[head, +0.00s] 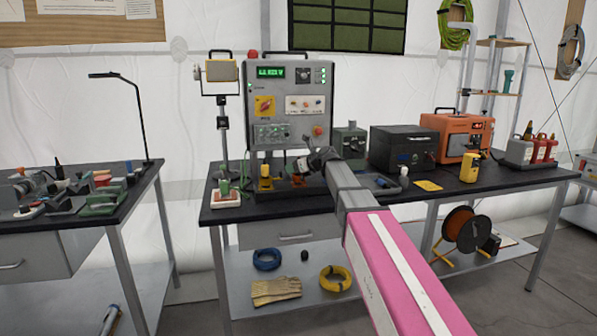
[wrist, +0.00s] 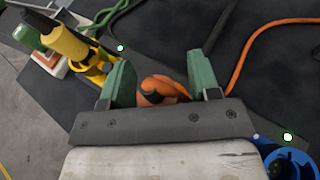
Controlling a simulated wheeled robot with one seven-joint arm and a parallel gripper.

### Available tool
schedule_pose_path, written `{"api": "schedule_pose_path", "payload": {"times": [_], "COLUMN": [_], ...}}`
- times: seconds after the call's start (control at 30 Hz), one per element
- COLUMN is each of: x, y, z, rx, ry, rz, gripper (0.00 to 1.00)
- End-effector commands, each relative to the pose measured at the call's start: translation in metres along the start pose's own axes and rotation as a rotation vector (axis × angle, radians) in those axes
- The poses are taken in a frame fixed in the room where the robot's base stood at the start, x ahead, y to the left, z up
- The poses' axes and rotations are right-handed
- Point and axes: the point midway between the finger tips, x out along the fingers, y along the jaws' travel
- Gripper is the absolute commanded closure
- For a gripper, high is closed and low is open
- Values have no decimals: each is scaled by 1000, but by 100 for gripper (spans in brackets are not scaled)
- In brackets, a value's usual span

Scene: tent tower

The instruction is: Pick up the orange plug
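The orange plug (wrist: 162,88) shows in the wrist view between the two green fingers of my gripper (wrist: 161,80). The fingers stand apart on either side of it; I cannot tell whether they touch it. The lower part of the plug is hidden behind the dark gripper bar. In the head view, my gripper (head: 302,166) is low over the black bench in front of the grey control panel, and a bit of the orange plug (head: 298,181) shows just below it.
A yellow plug (wrist: 92,55) stands close on the left in the wrist view, with a green piece (wrist: 32,30) beyond it. A blue plug (wrist: 290,165) is at lower right. An orange cable (wrist: 238,75) runs at right. The control panel (head: 290,100) rises behind.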

Motion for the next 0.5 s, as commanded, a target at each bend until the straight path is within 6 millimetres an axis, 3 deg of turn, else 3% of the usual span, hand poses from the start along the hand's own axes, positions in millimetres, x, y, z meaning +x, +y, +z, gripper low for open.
{"api": "schedule_pose_path", "payload": {"times": [0.03, 0.13, 0.5], "x": [0, 0, -1], "y": [0, 0, 0], "z": [0, 0, 2], "rx": [0, 0, 0], "ry": [0, 0, 0], "rz": [0, 0, 1], "gripper": [62, 92, 92]}}
